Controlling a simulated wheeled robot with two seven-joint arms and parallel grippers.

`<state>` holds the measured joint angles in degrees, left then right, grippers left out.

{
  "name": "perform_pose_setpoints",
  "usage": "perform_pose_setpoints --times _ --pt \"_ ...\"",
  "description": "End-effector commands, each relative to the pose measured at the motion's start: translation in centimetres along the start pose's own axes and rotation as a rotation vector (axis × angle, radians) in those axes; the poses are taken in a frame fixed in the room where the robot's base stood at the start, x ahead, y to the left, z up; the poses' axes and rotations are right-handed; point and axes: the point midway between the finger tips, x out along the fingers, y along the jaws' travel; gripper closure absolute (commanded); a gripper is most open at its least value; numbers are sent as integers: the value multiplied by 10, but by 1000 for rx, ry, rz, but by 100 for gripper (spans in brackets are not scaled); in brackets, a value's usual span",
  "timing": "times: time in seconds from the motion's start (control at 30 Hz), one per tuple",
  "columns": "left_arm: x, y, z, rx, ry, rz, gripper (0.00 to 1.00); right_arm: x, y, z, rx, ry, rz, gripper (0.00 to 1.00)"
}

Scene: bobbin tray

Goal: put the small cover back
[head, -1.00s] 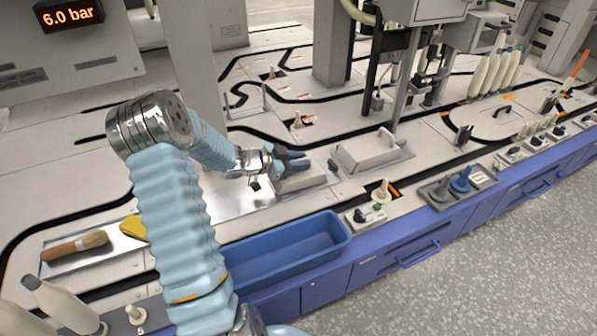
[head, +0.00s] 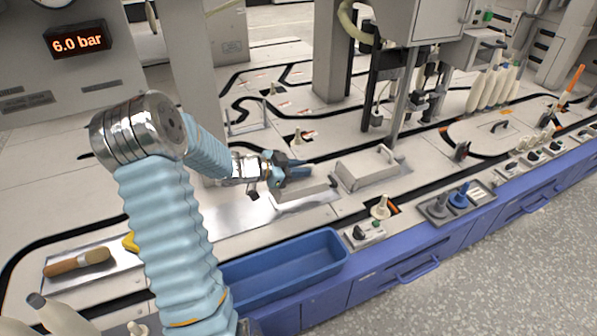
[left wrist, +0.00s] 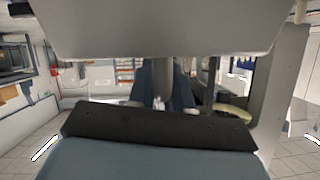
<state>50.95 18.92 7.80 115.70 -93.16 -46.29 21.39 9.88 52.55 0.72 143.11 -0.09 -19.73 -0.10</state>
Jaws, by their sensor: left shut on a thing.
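The small cover (head: 304,194) is a flat light-grey piece on the line, just left of a larger grey cover with a bar handle. My left gripper (head: 291,172) is above it, shut on it; the fingers hide its grip. In the left wrist view the cover's grey surface (left wrist: 160,30) fills the top, with a stem below it and a dark finger pad (left wrist: 160,123) at the bottom. I cannot tell whether the cover rests on the deck or hangs just above it. My right gripper is not in view.
The larger cover (head: 368,170) stands close on the right. A blue tray (head: 285,277) lies in front. A pale bobbin (head: 380,206) stands at the front right. Grey posts (head: 333,60) rise behind.

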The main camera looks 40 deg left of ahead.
Motion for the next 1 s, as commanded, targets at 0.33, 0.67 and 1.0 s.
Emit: perform_pose_setpoints --times 0.33,0.67,1.0 --pt "-51 63 -58 1 2 0 100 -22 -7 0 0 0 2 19" --pt "-62 78 -66 0 5 1 100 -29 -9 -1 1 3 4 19" --pt "-16 -3 -27 -6 43 -6 100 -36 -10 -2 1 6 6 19"
